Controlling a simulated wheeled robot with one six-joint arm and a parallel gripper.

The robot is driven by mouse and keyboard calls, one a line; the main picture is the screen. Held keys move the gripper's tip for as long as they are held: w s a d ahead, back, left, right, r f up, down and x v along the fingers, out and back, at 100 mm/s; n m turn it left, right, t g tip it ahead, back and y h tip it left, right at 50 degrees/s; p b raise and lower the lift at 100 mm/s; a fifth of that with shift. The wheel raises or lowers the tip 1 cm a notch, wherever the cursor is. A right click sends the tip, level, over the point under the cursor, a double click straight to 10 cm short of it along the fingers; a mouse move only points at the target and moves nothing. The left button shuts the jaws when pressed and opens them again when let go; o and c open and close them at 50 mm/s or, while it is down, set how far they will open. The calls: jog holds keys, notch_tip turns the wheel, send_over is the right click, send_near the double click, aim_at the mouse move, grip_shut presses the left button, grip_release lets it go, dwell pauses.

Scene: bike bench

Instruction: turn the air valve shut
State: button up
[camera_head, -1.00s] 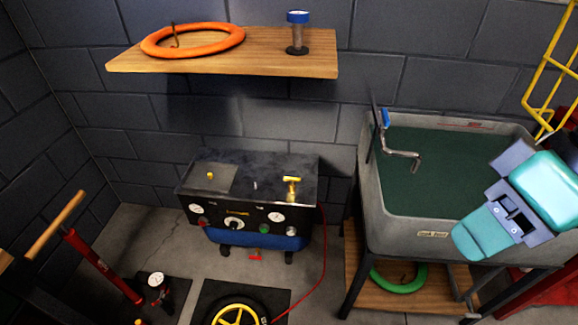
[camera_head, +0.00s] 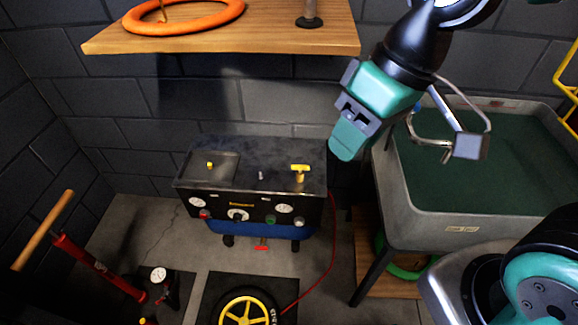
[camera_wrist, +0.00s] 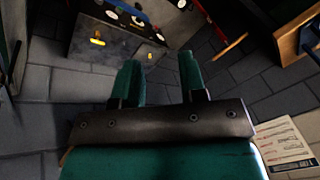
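A black compressor (camera_head: 250,200) with a blue tank stands on the floor against the wall. A yellow T-shaped handle (camera_head: 300,170), which looks like the air valve, rises from the right end of its top. It also shows in the wrist view (camera_wrist: 97,41). My gripper (camera_head: 342,148) is up and to the right of this handle in the head view, apart from it. In the wrist view my gripper (camera_wrist: 160,64) has its two green fingers spread with nothing between them.
A wooden shelf (camera_head: 220,45) with an orange ring (camera_head: 185,28) is above the compressor. A grey sink (camera_head: 450,205) stands right. A red pump (camera_head: 85,255) and a yellow-spoked wheel (camera_head: 248,315) are in front. A red hose (camera_head: 330,255) runs along the compressor's right side.

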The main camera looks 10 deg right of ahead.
jog(key=w+d+f+m+t+h+b, duration=0.1)
jog(key=w+d+f+b, duration=0.35)
jog(key=w+f, duration=0.35)
jog(key=w+d+f+m+h+b, duration=0.1)
jog(key=w+d+f+b, duration=0.4)
jog(key=f, duration=0.5)
jog(key=n+y, duration=0.2)
jog(key=n, duration=0.8)
send_near(301, 166)
jog(key=b+x, duration=0.8)
jog(key=b, duration=0.3)
jog(key=shift+w+f, duration=0.15)
jog(key=shift+f, duration=0.25)
grip_shut()
